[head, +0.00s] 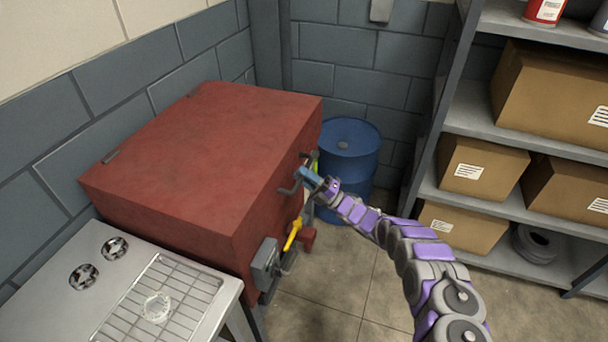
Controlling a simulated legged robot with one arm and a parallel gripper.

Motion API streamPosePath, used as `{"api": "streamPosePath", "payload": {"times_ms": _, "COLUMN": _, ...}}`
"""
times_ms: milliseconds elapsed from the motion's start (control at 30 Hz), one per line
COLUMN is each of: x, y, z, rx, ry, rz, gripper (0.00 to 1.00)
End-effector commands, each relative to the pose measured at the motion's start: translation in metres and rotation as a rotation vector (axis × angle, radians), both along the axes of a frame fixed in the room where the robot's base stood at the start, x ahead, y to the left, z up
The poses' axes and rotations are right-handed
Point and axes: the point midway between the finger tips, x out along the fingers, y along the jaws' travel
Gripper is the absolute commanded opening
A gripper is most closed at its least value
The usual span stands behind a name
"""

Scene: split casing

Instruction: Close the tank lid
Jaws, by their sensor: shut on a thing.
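The red tank (235,235) stands against the wall. Its broad red lid (195,135) lies across the top and looks down. From this angle I cannot tell whether a small gap is left along its edge. A grey bent handle (289,188) sticks out from the tank's right-hand face. My gripper (310,178) is at this handle, with its blue end against it, and is shut on it. The fingertips are small and partly hidden, so the exact grip is unclear.
A yellow lever (293,233) and a grey latch box (265,262) are on the tank's face below the handle. A blue barrel (347,160) stands behind my gripper. A metal table (120,285) is front left. Shelves with boxes (484,168) stand right; floor between is clear.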

Motion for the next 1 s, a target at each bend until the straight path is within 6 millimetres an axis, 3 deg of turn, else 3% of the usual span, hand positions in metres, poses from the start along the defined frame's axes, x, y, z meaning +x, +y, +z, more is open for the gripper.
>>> {"api": "streamPosePath", "payload": {"times_ms": 33, "x": -0.001, "y": 0.003, "z": -0.009, "rx": -0.011, "ry": 0.017, "rz": 0.002, "gripper": 0.22}}
{"api": "streamPosePath", "payload": {"times_ms": 233, "x": -0.001, "y": 0.006, "z": -0.007, "rx": -0.01, "ry": 0.011, "rz": 0.004, "gripper": 0.4}}
{"api": "streamPosePath", "payload": {"times_ms": 767, "x": -0.003, "y": 0.003, "z": -0.003, "rx": -0.006, "ry": 0.003, "rz": 0.005, "gripper": 0.4}}
{"api": "streamPosePath", "payload": {"times_ms": 1000, "x": -0.01, "y": -0.025, "z": -0.019, "rx": -0.002, "ry": 0.005, "rz": 0.003, "gripper": 0.4}}
